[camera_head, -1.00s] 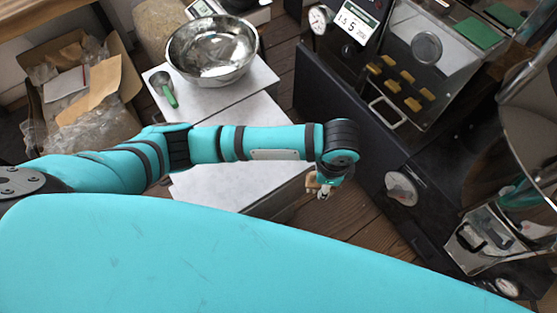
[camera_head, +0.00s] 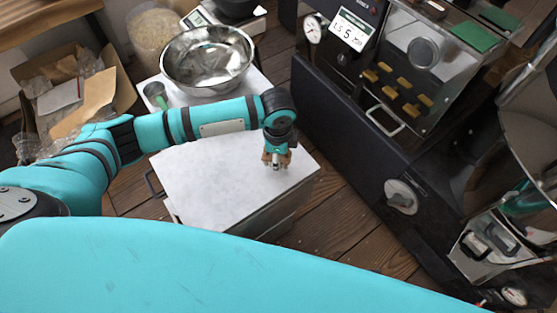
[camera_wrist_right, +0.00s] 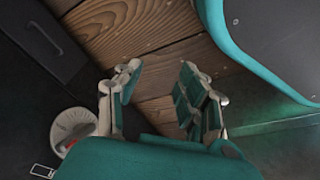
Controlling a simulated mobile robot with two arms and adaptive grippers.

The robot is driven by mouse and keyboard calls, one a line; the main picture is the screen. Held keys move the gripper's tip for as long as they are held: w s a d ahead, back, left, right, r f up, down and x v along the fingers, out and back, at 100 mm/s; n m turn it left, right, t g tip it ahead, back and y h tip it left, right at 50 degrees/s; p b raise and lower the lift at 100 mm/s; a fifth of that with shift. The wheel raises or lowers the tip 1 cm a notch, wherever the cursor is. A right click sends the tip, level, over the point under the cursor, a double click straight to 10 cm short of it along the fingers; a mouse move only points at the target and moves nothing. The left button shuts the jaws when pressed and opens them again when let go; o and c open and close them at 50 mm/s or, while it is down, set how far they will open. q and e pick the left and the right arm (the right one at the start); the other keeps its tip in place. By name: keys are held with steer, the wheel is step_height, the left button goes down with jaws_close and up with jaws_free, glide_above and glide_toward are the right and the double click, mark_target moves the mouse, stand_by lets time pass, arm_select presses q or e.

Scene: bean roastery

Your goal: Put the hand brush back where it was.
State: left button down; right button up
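I see no hand brush in either view. My left gripper (camera_head: 277,160) hangs from the arm reaching in from the left, above the white top of a low cabinet (camera_head: 220,185). It is small and pointed down, and I cannot tell how far its fingers are apart or whether they hold anything. My right gripper (camera_wrist_right: 160,78) is open in the right wrist view. Its two fingers stand apart, with only wooden floor (camera_wrist_right: 150,60) showing between them.
A steel bowl (camera_head: 208,62) and a green-handled scoop (camera_head: 155,92) sit behind my left arm. A cardboard box (camera_head: 115,75) stands at left. The dark roaster (camera_head: 350,130) fills the right.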

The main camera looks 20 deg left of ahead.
arm_select(q)
step_height(320, 180, down, 2)
arm_select(e)
steer(key=shift+w+r, duration=0.45)
steer(key=shift+r, duration=0.35)
arm_select(q)
steer(key=c, duration=0.8)
jaws_free()
steer(key=shift+f, duration=0.15)
steer(key=shift+c, duration=0.2)
arm_select(e)
steer(key=shift+s+f, duration=0.1)
arm_select(q)
steer(key=shift+r, duration=0.3)
step_height(320, 180, up, 6)
steer(key=shift+s+r+p, duration=0.1)
steer(key=shift+r+p, duration=0.05)
steer(key=shift+p, duration=0.65)
steer(key=shift+r, duration=0.5)
arm_select(e)
steer(key=s+f, duration=0.3)
steer(key=f, duration=0.2)
steer(key=shift+s+d, duration=0.2)
steer(key=shift+s, duration=0.05)
